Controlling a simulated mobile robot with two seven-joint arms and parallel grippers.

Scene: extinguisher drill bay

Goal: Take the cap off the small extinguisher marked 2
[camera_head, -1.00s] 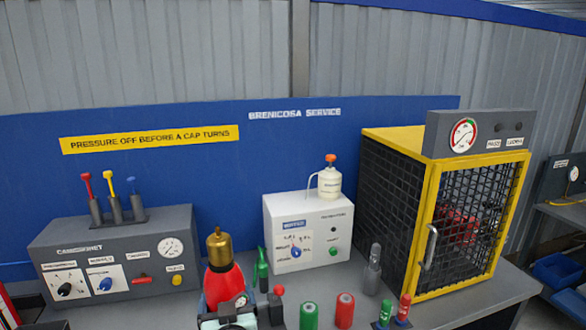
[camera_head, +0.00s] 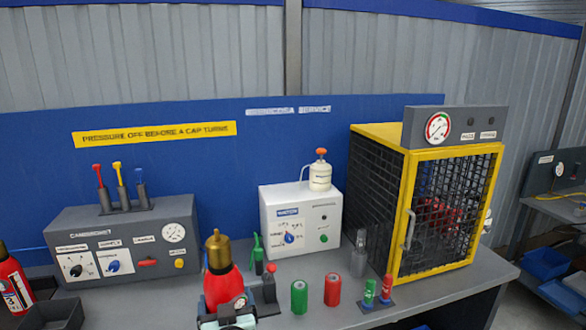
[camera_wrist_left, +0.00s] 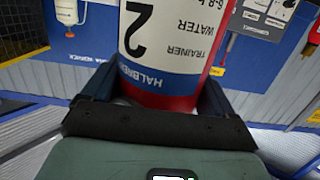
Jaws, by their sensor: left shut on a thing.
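The small red extinguisher (camera_head: 223,287) with a brass cap (camera_head: 217,250) on top stands upright at the lower middle of the head view. In the left wrist view the extinguisher (camera_wrist_left: 165,50) shows a white and blue label with a large 2 and the words WATER and TRAINER, upside down. My left gripper (camera_wrist_left: 155,98) is shut around its body, a dark finger on each side. It also shows in the head view (camera_head: 229,314), low in front of the extinguisher. The extinguisher's bottom is hidden. My right gripper is in neither view.
On the grey bench (camera_head: 330,312) stand a control box (camera_head: 125,245), a white box (camera_head: 300,220) and a yellow-framed mesh cage (camera_head: 430,210). Green (camera_head: 299,297) and red (camera_head: 332,289) cylinders stand nearby. Another extinguisher (camera_head: 14,287) and a dark tray (camera_head: 50,312) are at left.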

